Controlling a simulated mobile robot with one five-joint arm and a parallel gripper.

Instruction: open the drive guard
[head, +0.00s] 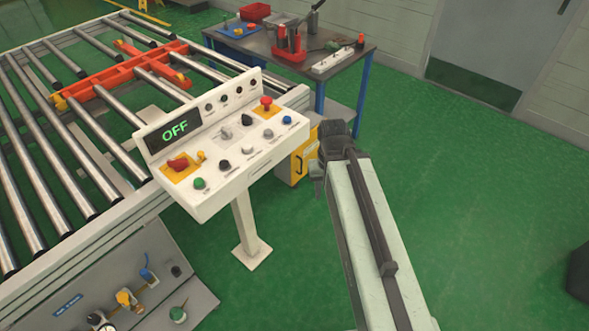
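A yellow box-like cover with a dark handle (299,164) shows behind the right end of the control panel, beside the conveyor. It looks like the drive guard; its panel appears closed, but the control panel hides much of it. My arm reaches in from the bottom right. My gripper (317,180) is at the arm's far end, just right of the yellow cover in the picture. Whether it touches the cover or handle I cannot tell. Its fingers are small and partly hidden by the arm, so their opening is unclear.
A white control panel (225,150) on a post stands in front, its display reading OFF. The roller conveyor (60,150) with an orange frame (140,66) fills the left. A workbench (345,72) with tools stands behind.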

